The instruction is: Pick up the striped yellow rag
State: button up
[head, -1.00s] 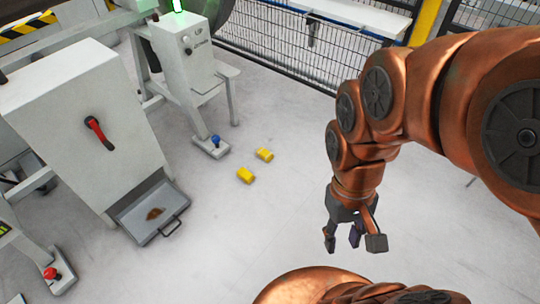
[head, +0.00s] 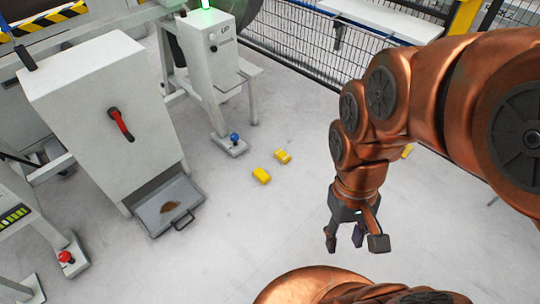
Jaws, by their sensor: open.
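I cannot make out a striped yellow rag for certain. Two small yellow blocks lie on the floor in the middle of the head view, a nearer one (head: 261,176) and a farther one (head: 283,156); no stripes show on them. A small yellow patch (head: 407,151) shows at the edge of my arm, mostly hidden, and I cannot tell what it is. My gripper (head: 355,241) hangs open and empty above the floor, to the right of and nearer than the yellow blocks, touching nothing.
A grey cabinet (head: 95,95) with a red handle stands at left, with a pulled-out tray (head: 155,210) holding brown matter. A machine post (head: 212,60) and a blue-button pedal (head: 234,140) stand behind. A mesh fence (head: 300,45) and white bench (head: 375,15) close the back.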

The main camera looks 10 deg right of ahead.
aim_at(281, 155)
jog(key=u, duration=0.5)
jog(key=i, duration=1.5)
jog(key=z, duration=0.35)
